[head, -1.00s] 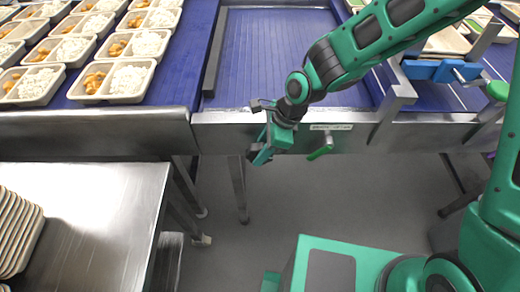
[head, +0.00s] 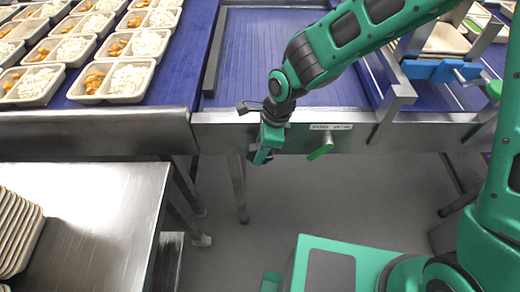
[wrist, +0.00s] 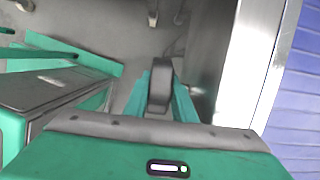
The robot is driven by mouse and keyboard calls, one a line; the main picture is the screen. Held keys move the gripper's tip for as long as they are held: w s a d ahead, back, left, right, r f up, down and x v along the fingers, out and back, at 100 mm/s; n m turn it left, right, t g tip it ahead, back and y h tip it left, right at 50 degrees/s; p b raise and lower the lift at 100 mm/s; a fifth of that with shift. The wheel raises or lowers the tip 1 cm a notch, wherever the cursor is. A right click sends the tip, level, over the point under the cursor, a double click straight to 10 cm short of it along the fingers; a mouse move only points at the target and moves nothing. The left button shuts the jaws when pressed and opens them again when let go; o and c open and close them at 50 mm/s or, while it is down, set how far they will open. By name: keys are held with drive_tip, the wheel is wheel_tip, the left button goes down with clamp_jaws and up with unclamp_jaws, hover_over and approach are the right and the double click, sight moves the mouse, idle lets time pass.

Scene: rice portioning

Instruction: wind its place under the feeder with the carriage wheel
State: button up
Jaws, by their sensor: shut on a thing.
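My gripper (head: 262,157) hangs in front of the steel front rail of the line, pointing down, left of a small label. In the wrist view its green fingers (wrist: 160,92) are shut on a dark grey rounded part (wrist: 159,85), which looks like the rim or grip of the carriage wheel. The rest of the wheel is hidden by my gripper in the head view. A green handle (head: 321,150) sticks out of the rail just right of my gripper, apart from it. I cannot tell which part is the feeder.
Trays of rice and orange food (head: 128,80) stand on the blue belt at left. The blue bed (head: 250,60) behind the rail is bare. Metal guides with a blue block (head: 435,70) are at right. A steel table (head: 95,215) holds stacked trays (head: 15,235). Floor below is mostly clear.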

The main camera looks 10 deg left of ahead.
drive_tip(key=h, duration=0.3)
drive_tip(key=shift+a+t+h, duration=0.3)
drive_tip(key=shift+t+h, duration=0.4)
drive_tip(key=shift+h, duration=0.8)
drive_tip(key=shift+w, duration=0.1)
drive_tip(key=o, duration=0.8)
drive_tip(key=v, duration=1)
drive_tip(key=shift+a+r, duration=0.15)
drive_tip(key=shift+r, duration=0.15)
